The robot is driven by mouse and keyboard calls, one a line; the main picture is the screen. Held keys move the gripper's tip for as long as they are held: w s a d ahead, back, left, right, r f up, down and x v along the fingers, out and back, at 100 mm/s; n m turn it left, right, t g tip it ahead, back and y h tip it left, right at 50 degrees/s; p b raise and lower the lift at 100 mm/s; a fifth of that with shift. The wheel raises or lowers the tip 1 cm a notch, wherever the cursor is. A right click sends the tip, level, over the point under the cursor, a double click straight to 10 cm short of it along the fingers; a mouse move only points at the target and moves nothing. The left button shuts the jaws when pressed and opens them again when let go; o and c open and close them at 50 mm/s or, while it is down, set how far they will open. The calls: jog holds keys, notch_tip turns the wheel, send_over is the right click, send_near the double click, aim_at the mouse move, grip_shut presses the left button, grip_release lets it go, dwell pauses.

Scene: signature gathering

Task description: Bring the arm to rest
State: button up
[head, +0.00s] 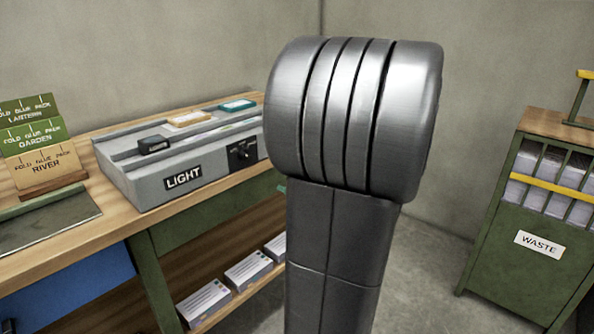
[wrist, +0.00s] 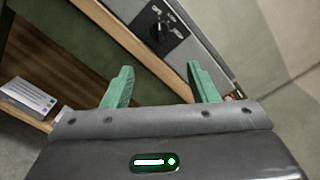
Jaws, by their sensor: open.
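My gripper (wrist: 160,84) shows in the wrist view with two green fingers spread well apart and nothing between them. Beyond the fingers lie the wooden bench edge and the front of a grey machine with a black knob (wrist: 165,32). In the head view my arm stands upright in the middle and hides much of the scene behind it. Only a tiny green bit of the gripper may show there, beside the arm.
The grey machine labelled LIGHT (head: 190,165) stands on the wooden bench (head: 115,222), left of my arm. Folder cards (head: 40,150) stand at far left. White boxes (head: 205,303) lie on the lower shelf. A green WASTE cabinet (head: 515,265) stands right. Bare floor (head: 425,260) lies between.

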aim_at(252, 158)
jog(key=b+x, duration=0.2)
jog(key=x, duration=1.1)
jog(key=shift+w+a+b, duration=0.25)
jog(key=shift+a+b, duration=0.05)
jog(key=shift+d, duration=0.1)
